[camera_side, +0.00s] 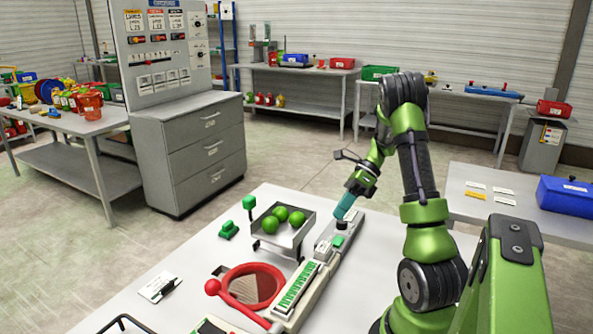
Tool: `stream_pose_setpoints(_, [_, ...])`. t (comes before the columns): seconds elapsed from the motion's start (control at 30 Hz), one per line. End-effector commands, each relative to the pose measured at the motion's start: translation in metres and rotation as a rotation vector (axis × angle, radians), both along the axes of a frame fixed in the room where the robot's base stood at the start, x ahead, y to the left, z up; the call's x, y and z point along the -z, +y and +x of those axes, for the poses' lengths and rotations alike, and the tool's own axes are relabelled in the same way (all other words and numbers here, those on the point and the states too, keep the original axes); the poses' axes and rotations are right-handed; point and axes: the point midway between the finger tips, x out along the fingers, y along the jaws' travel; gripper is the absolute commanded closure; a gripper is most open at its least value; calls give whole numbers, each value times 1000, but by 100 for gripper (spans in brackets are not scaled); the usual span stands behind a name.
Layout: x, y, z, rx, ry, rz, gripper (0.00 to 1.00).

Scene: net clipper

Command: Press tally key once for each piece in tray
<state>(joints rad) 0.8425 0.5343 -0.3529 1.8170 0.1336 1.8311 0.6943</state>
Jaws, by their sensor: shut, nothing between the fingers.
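A grey raised tray (291,246) stands on the white table and holds three green balls (270,225), grouped together. To its right is a long grey unit (349,224) with a green key (338,241) and a dark part beside it; I take the green one to be the tally key. My gripper (338,215) points down, with its teal fingers shut and empty above the key end of the unit. The fingertips appear apart from the key, but the exact gap is hard to tell. A strip with a row of green marks (297,288) lies in front of the unit.
A red hoop with a mesh (252,287) lies in front of the tray. The table's left part is mostly clear.

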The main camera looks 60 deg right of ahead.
Motion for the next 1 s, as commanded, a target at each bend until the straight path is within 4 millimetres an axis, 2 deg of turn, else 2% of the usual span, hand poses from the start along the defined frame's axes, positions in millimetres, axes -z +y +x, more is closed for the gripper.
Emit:
stream_pose_setpoints(0.17, [-5,0,0,0,-2,-2,100])
stream_pose_setpoints(0.33, [-33,-1,0,0,-4,-5,100])
stream_pose_setpoints(0.43, [-39,0,0,1,0,-1,100])
stream_pose_setpoints(0.77, [-33,0,0,0,2,1,100])
stream_pose_setpoints(1.0, [-5,0,0,0,2,3,100])
